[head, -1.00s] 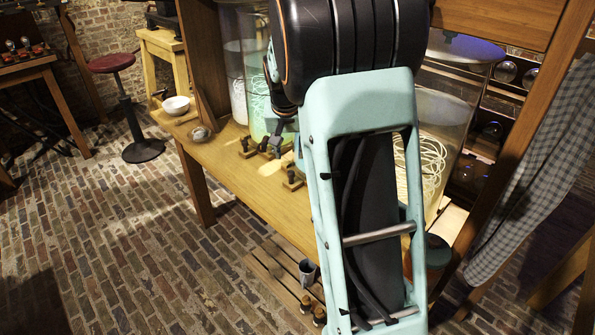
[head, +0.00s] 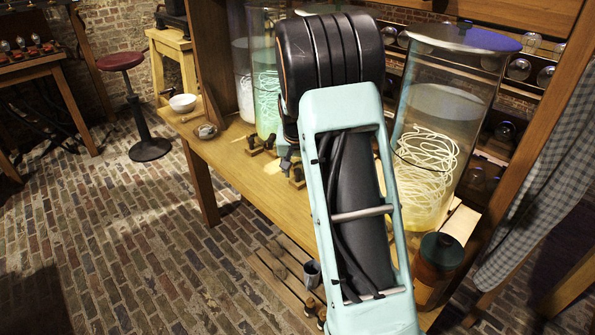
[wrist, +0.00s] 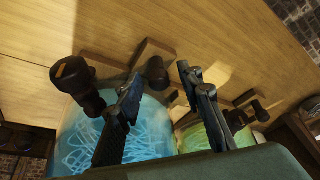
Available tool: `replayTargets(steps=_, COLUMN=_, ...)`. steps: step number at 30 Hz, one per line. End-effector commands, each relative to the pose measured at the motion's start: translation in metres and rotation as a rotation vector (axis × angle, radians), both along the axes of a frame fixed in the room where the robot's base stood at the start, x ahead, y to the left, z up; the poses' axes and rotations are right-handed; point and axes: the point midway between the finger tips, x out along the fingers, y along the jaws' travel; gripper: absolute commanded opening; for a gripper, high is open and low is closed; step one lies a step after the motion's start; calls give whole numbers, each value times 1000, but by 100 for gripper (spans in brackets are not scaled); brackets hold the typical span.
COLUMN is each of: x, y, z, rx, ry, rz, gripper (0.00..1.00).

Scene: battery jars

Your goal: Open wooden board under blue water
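In the wrist view, a jar of blue water (wrist: 145,145) with pale coils stands at the bottom, partly hidden by my gripper. Small wooden boards with dark knobs sit on the wooden table before it. One board (wrist: 152,49) and its knob (wrist: 157,73) show between my fingers. Another dark knob (wrist: 76,76) with a board (wrist: 108,60) lies left of my gripper. My gripper (wrist: 157,82) is open, its two dark fingers apart with the middle knob beyond or between them; contact cannot be told. In the head view my arm hides the blue jar and my gripper's fingertips.
A green-lit jar (wrist: 208,137) with a knob piece (wrist: 240,118) stands to the right in the wrist view. In the head view, a tall jar with coils (head: 428,150) and a dark-lidded bottle (head: 437,268) stand right of my arm. The tabletop (head: 235,175) front left is mostly clear.

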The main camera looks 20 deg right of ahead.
Motion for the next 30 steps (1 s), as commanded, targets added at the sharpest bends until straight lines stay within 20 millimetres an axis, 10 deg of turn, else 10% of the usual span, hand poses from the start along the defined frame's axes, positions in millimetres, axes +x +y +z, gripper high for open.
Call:
replayTargets(steps=5, x=0, y=0, z=0, rx=0, ry=0, rz=0, gripper=34)
replayTargets(steps=15, x=0, y=0, z=0, rx=0, ry=0, rz=0, gripper=0)
replayTargets(steps=30, x=-4, y=9, z=0, rx=0, ry=2, rz=2, gripper=0)
